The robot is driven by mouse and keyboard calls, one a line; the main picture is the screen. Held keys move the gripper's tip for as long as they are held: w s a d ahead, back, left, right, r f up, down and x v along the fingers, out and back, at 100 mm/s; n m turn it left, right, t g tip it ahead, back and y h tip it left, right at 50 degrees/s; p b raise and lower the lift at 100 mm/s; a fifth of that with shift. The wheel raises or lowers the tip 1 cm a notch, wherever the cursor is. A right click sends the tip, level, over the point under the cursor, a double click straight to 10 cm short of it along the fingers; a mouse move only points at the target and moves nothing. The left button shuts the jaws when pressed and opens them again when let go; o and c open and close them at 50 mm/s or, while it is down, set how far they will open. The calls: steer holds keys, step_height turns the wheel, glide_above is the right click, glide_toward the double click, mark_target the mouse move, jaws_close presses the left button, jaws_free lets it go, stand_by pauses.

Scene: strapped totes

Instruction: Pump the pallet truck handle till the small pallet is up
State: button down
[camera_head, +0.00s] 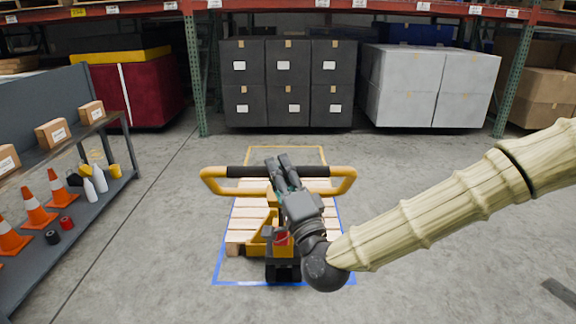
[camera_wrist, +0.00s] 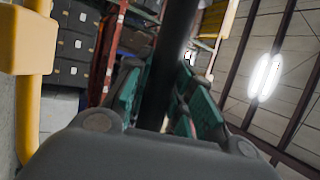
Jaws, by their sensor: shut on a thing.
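The yellow pallet truck handle (camera_head: 343,190) is a wide loop with a black grip bar across its top, in the middle of the head view. My gripper (camera_head: 279,162) is shut on the black bar near its middle. In the wrist view the dark bar (camera_wrist: 172,65) passes between my teal-sided fingers, with a yellow part of the handle (camera_wrist: 33,75) at the left. The truck's yellow body (camera_head: 262,245) stands below, partly hidden by my arm. The small wooden pallet (camera_head: 240,222) lies behind it; I cannot tell whether it is off the floor.
Blue and yellow floor lines (camera_head: 225,240) frame the pallet. A grey shelf (camera_head: 105,205) at the left holds cones, bottles and boxes. Dark totes (camera_head: 288,85) and light grey totes (camera_head: 432,85) stand under the rack behind. The floor at right is mostly clear.

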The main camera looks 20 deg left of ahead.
steer(key=shift+s+f, duration=0.45)
steer(key=shift+s, duration=0.2)
steer(key=shift+s, duration=0.1)
